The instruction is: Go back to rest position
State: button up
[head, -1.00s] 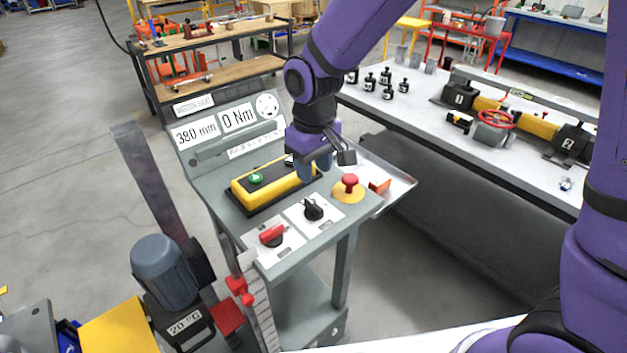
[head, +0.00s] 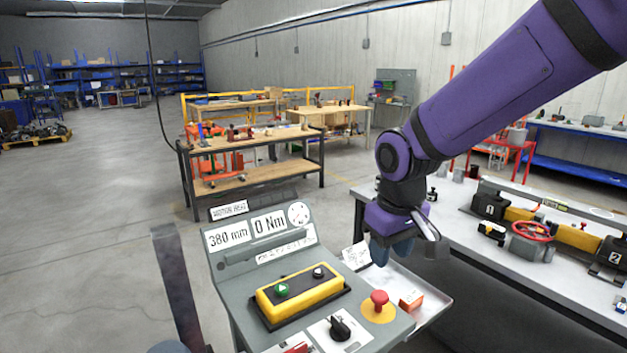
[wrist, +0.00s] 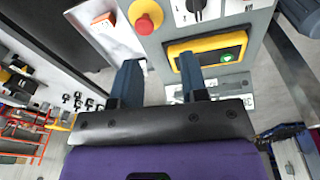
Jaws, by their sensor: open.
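My gripper (head: 388,252) hangs from the purple arm in the head view, above the right rear part of the grey control console (head: 240,294). In the wrist view, the two blue-grey fingers of my gripper (wrist: 160,78) are apart with nothing between them. The yellow button box (head: 302,292), with a green and a dark button, lies on the console below and left of my gripper. It also shows in the wrist view (wrist: 216,42), beyond the right fingertip. The console display reads 380 mm and 0 Nm.
A red mushroom button (head: 379,299) and a black rotary knob (head: 340,328) stand on the console. An orange block (head: 411,300) lies on the side tray (head: 432,297). A white workbench (head: 478,246) with a red handwheel (head: 532,231) stands at right. Open floor lies left.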

jog(key=s+d+r+m+t, duration=0.2)
jog(key=s+d+r, duration=0.3)
jog(key=s+d, duration=0.3)
jog(key=s+d+r+m+t, duration=0.1)
jog(key=s+d+r+m, duration=0.2)
jog(key=s+d+r, duration=0.3)
jog(key=s+d, duration=0.3)
jog(key=shift+r+t, duration=0.15)
jog(key=shift+t, duration=0.25)
dwell(1.1)
